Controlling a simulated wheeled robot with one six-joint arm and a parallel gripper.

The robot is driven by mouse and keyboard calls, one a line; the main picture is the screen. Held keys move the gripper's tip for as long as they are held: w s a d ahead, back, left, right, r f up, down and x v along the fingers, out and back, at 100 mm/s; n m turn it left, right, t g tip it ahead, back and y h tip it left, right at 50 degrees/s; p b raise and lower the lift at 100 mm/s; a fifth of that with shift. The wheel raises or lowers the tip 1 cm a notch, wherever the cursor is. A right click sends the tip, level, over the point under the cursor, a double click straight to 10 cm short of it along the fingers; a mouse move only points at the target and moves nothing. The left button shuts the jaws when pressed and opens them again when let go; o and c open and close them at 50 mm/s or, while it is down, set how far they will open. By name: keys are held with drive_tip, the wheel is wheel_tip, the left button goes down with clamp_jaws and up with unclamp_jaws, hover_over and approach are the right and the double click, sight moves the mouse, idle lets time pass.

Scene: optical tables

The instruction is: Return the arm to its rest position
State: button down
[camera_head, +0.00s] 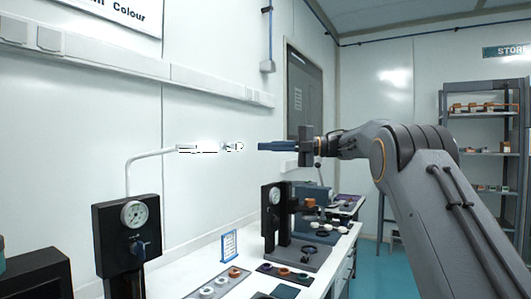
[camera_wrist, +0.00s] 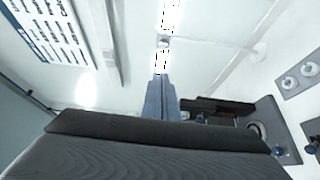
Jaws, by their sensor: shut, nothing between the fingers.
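My gripper (camera_head: 262,146) is at the middle of the head view, held level in the air and pointing left. Its blue-grey fingers are together with nothing between them. In the wrist view the closed fingers (camera_wrist: 160,88) point up the picture, past the dark gripper body. My arm comes in from the right side of the head view, with its elbow raised high. The gripper appears above the level of the bench (camera_head: 205,258) and touches nothing that I can see.
A black stand with a round gauge (camera_head: 133,214) and a bent pale pipe (camera_head: 150,156) stands at the left. A second gauge stand (camera_head: 274,196) is below my gripper. Small parts lie on trays (camera_head: 222,286). Shelving (camera_head: 482,130) stands at the back right. Blue floor (camera_head: 374,265) shows beside the bench.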

drive_tip(key=w+d+f+m+t+h, duration=0.2)
drive_tip(key=w+d+m+t+h, duration=0.25)
drive_tip(key=w+m+t, duration=0.65)
drive_tip(key=s+d+f+m+t+h, duration=0.1)
drive_tip(key=s+d+f+m+h, duration=0.4)
drive_tip(key=f+m, duration=0.35)
drive_tip(key=s+d+f+m+h, duration=0.3)
drive_tip(key=s+f+m+h, duration=0.3)
drive_tip(key=f, duration=0.4)
drive_tip(key=s+d+f+m+g+h, duration=0.3)
drive_tip(key=s+f+m+g, duration=0.3)
drive_tip(key=s+f, duration=1)
drive_tip(key=s+a+f+m+g, duration=0.1)
drive_tip(key=s+f+g, duration=0.2)
drive_tip(key=s, duration=1)
drive_tip(key=s+a+f+m+g, duration=0.1)
drive_tip(key=s+f+g, duration=0.3)
drive_tip(key=s, duration=1)
wheel_tip(320, 180, down, 2)
drive_tip(key=shift+a+f+m, duration=0.15)
drive_tip(key=shift+m, duration=0.6)
drive_tip(key=shift+a+y, duration=0.1)
drive_tip(key=shift+y, duration=0.15)
